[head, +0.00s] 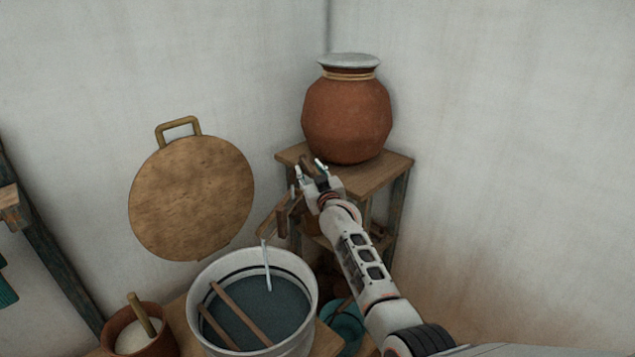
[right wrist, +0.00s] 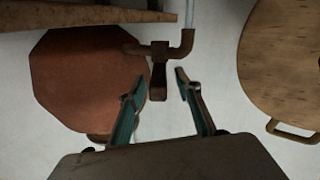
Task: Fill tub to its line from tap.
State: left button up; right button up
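The white tub (head: 196,312) stands at lower centre in the head view, with a dark line around its inner wall. Blue-grey water (head: 280,300) in it stands a little below that line. A thin stream (head: 267,265) falls into it from the brown tap (head: 273,222), partly hidden by my arm. In the right wrist view, the tap (right wrist: 160,50) shows upside down with water at its spout. My right gripper (head: 311,168) is open. Its fingers (right wrist: 158,80) appear on either side of the tap's handle; contact cannot be told. My left gripper is out of view.
A clay pot (head: 346,115) with a pale cover stands on a wooden stand (head: 385,178) in the corner. A round wooden lid (head: 190,198) is against the wall.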

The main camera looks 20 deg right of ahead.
jog(key=s, duration=1.1)
jog(key=shift+d, duration=0.25)
